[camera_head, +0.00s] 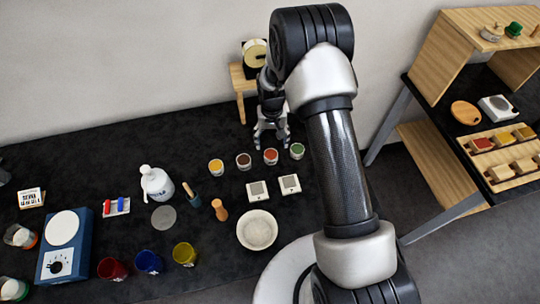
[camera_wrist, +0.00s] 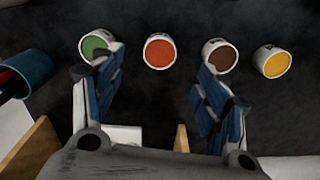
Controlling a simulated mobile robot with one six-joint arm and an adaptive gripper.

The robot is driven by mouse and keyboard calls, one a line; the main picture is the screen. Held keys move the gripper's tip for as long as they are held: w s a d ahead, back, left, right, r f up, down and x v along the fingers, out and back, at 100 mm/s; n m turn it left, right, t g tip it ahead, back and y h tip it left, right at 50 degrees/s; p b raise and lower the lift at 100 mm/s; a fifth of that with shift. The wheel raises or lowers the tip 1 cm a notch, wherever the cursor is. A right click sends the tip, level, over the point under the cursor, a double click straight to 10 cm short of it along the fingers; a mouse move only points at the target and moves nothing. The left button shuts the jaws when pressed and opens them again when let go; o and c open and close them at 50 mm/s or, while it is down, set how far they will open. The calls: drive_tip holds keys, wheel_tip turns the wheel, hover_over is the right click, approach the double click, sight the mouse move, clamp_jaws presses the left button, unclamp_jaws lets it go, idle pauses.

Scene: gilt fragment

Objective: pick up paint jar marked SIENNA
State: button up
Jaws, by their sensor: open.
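Several small paint jars stand in a row on the dark table: a yellow jar (camera_head: 216,166), a brown jar (camera_head: 243,160), an orange-red jar (camera_head: 270,155) and a green jar (camera_head: 297,150). No name on them is legible, so I cannot tell which is marked SIENNA. In the wrist view the order is reversed: green (camera_wrist: 96,44), orange-red (camera_wrist: 159,52), brown (camera_wrist: 219,55), yellow (camera_wrist: 272,61). My gripper (camera_wrist: 157,65) is open and empty. Its fingers spread to either side of the orange-red jar, overlapping the green and brown jars' edges in view. It also shows behind the row (camera_head: 270,132).
Two white blocks, X (camera_head: 260,191) and Y (camera_head: 290,184), lie in front of the jars, with a pale bowl (camera_head: 257,232) beyond. A wooden stand (camera_head: 240,82) is by the wall. A blue cup (camera_wrist: 25,75) is left in the wrist view.

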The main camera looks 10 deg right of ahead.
sight(271, 154)
wheel_tip(271, 154, down, 6)
drive_tip(key=shift+r, duration=0.1)
drive_tip(key=shift+w+f, duration=0.2)
drive_tip(key=shift+f, duration=1.2)
drive_tip(key=shift+w+f, duration=0.15)
drive_tip(key=shift+f, duration=1.2)
drive_tip(key=shift+c, duration=0.5)
drive_tip(key=c, duration=1.2)
drive_tip(key=shift+o, duration=0.2)
drive_tip(key=shift+r, duration=0.15)
